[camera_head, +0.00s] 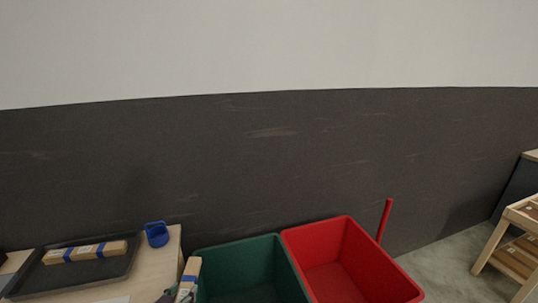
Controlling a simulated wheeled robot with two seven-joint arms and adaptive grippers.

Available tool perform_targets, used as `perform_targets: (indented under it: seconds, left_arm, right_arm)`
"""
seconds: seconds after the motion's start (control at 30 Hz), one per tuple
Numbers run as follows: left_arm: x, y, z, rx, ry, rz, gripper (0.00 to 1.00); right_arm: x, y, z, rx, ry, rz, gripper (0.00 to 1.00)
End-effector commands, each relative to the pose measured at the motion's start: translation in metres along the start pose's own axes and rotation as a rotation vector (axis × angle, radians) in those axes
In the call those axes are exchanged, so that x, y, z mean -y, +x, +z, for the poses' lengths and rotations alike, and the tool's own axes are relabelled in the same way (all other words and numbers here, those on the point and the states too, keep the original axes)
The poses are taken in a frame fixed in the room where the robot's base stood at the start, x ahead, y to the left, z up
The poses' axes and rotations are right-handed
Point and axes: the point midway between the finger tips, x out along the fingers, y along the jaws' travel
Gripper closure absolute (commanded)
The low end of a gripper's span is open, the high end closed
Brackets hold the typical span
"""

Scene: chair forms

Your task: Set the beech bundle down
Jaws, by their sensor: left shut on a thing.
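A pale wooden bundle with a blue band (189,278), which looks like the beech bundle, is in my left gripper (178,294) at the bottom edge of the head view. The left gripper is shut on it; most of the gripper is cut off by the frame. The bundle is tilted close to upright, between the table's right edge and the green bin's left side. I cannot tell whether it touches either. A similar bundle with blue bands (85,252) lies in a black tray (110,272). My right gripper is not in view.
The tray sits on a light wooden table (160,265), beside a blue holder (157,234) at the back. A green bin (240,252) and a red bin (322,240) stand to the right, both seemingly empty. A red pole (385,219) and wooden rack (492,246) are farther right.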

Motion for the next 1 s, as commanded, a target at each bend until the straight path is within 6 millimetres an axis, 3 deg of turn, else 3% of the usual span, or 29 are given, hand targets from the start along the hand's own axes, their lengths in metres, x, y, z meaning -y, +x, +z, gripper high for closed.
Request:
perform_targets:
  seconds: [1.0]
  left_arm:
    - [-0.043, 0.003, -0.007, -0.002, -0.046, -0.083, 0.93]
  right_arm:
    - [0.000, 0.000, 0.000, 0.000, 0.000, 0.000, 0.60]
